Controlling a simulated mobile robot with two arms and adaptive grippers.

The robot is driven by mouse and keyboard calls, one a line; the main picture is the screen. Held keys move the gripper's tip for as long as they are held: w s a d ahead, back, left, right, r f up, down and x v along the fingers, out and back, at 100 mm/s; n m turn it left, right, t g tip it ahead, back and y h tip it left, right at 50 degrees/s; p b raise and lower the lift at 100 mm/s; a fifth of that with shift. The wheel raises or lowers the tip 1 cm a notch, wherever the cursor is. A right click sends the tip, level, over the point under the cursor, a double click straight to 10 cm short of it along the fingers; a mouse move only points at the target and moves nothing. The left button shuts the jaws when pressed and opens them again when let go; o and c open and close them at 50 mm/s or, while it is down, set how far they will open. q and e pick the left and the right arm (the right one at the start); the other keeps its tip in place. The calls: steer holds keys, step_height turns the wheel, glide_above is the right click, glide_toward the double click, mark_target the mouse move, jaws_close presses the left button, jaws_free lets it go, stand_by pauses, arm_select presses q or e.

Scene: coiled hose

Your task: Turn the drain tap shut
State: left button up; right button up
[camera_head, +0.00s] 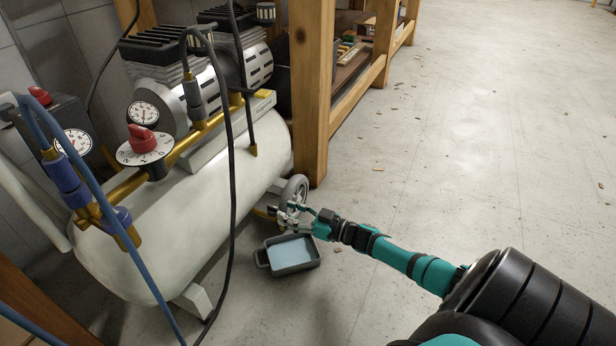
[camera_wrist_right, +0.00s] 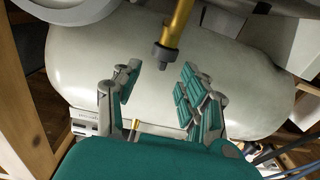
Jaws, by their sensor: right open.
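The white air tank (camera_head: 210,185) lies at the left in the head view. A small brass fitting (camera_head: 264,213), probably the drain tap, shows low at its right end, partly hidden. My right gripper (camera_head: 289,212) is low beside it, close to the wheel. In the right wrist view a brass pipe with a dark grey end (camera_wrist_right: 168,56) is in front of the tank and appears to be this fitting. My right gripper (camera_wrist_right: 157,80) is open and empty there; the pipe end lies just past the fingertips, not visibly touching. My left gripper is not in view.
A grey tray (camera_head: 290,266) with pale blue content stands on the floor below my right gripper. A wheel (camera_head: 294,190) and a wooden post (camera_head: 311,90) are close behind. A black cable (camera_head: 233,200) hangs in front of the tank. The floor to the right is mostly clear.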

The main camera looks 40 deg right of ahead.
steer(key=v, duration=0.6)
steer(key=shift+s+d, duration=0.2)
